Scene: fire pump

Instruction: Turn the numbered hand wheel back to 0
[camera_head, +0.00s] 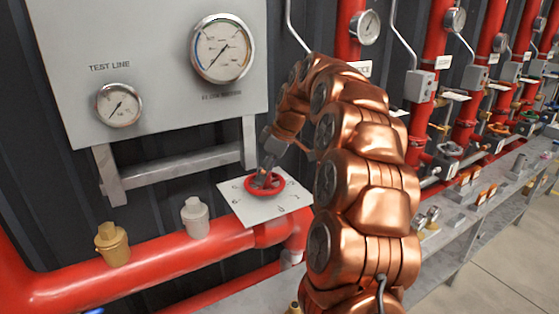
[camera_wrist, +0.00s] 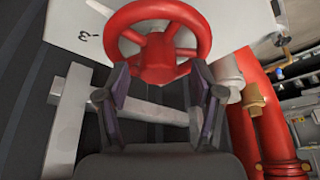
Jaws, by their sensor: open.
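The red hand wheel (camera_head: 265,186) sits over a white numbered plate (camera_head: 240,205) on the red pipe. It also shows in the wrist view (camera_wrist: 158,40), at the top centre. My gripper (camera_head: 268,172) is at the wheel in the head view, reaching down from behind it. In the wrist view my gripper (camera_wrist: 158,80) is open, its two fingers apart at the wheel's near rim, with nothing shut between them. Whether the fingers touch the rim I cannot tell. A "3" shows on the plate (camera_wrist: 70,30) left of the wheel; a pointer is not clear.
A grey panel (camera_head: 155,60) with a large gauge (camera_head: 222,48) and a small gauge (camera_head: 119,104) is above left. A brass cap (camera_head: 112,243) and a grey cap (camera_head: 195,215) stand on the red pipe (camera_head: 150,268). A metal bracket (camera_head: 180,165) lies behind the wheel.

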